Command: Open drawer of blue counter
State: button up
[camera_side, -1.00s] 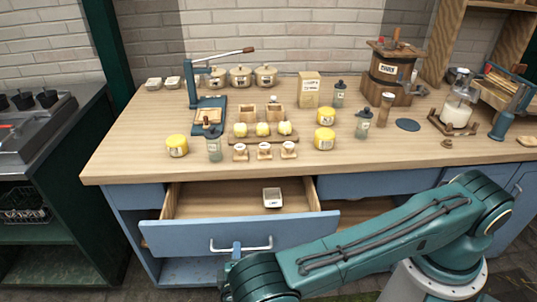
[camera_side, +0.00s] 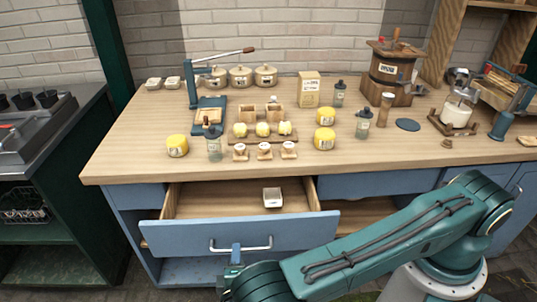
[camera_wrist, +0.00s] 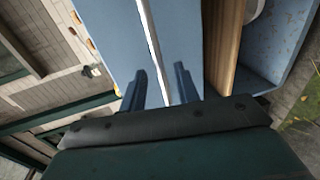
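The blue counter (camera_side: 370,184) has a wooden top. Its drawer (camera_side: 185,233) is pulled well out, showing a wooden inside with a small white dish (camera_side: 272,198). The drawer's pale bar handle (camera_side: 258,247) is on the blue front. In the wrist view the handle (camera_wrist: 151,40) runs as a white bar towards the gap between my fingers. My gripper (camera_wrist: 163,88) is open, with its two blue fingers apart on either side of the bar's line. In the side view one finger (camera_side: 236,252) shows just below the handle; my arm hides the rest.
The counter top holds several jars, a blue press (camera_side: 208,110), yellow tubs (camera_side: 177,146), and a wooden churn (camera_side: 388,70). A dark green unit (camera_side: 60,190) stands at the left. Open floor lies in front of the drawer.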

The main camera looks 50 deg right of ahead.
notch_tip(320, 180, up, 7)
jog(key=shift+s+a+r, duration=0.15)
jog(key=shift+s+a, duration=0.2)
jog(key=shift+o, duration=0.2)
dwell(0.4)
notch_tip(320, 180, up, 8)
jog(key=w+g+y, duration=0.1)
jog(key=g+y, duration=0.8)
jog(key=shift+d+r, duration=0.2)
jog(key=shift+d, duration=0.05)
jog(key=shift+w+f, duration=0.1)
jog(key=shift+f, duration=0.05)
jog(key=shift+s+a+x, duration=0.15)
jog(key=shift+x, duration=3.25)
jog(key=shift+s+a+x, duration=0.1)
jog(key=shift+x, duration=3.25)
jog(key=shift+f, duration=0.1)
jog(key=shift+c, duration=0.4)
